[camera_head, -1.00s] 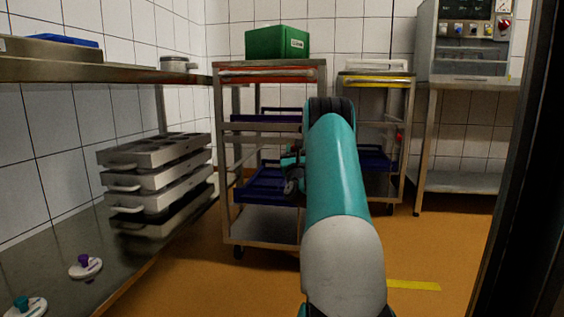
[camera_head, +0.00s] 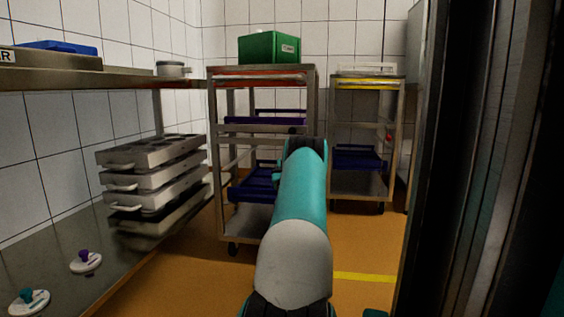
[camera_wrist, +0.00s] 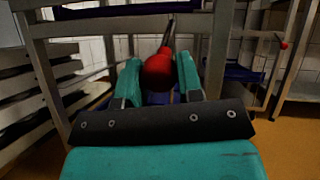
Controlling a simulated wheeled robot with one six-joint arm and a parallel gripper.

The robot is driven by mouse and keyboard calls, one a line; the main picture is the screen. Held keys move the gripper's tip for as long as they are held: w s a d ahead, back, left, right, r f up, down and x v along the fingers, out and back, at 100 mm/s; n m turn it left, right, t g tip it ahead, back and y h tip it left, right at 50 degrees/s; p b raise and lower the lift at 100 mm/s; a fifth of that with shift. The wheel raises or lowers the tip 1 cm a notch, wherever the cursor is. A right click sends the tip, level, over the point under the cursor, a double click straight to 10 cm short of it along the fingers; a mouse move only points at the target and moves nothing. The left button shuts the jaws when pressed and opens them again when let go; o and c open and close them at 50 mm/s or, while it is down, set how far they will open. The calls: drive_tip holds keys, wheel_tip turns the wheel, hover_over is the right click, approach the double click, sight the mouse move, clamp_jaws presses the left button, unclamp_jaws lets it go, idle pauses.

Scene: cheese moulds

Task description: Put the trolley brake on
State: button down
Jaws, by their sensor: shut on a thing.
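The near trolley (camera_head: 313,100) is a steel-framed rack, and its frame fills the upper middle of the wrist view (camera_wrist: 120,24). A red ball knob (camera_wrist: 158,73) on a thin lever (camera_wrist: 169,35) sits in front of that frame. My gripper (camera_wrist: 160,66) has its two teal fingers on either side of the knob and is shut on it. In the head view my arm hides the gripper and knob. A second trolley (camera_head: 368,80) stands behind to the right, with its own red knob (camera_head: 389,137).
A green crate (camera_head: 268,48) is on top of the near trolley, and blue trays (camera_head: 253,192) are inside it. A steel bench (camera_head: 60,255) with stacked moulds (camera_head: 150,152) runs along the left. A dark upright edge (camera_head: 455,160) closes the right. Orange floor (camera_head: 365,300) shows in front.

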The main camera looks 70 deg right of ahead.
drive_tip(key=shift+w+f, duration=0.2)
drive_tip(key=shift+f, duration=0.2)
drive_tip(key=c, duration=0.8)
unclamp_jaws()
drive_tip(key=shift+s+r, duration=0.1)
drive_tip(key=shift+r, duration=0.05)
drive_tip(key=shift+s, duration=0.1)
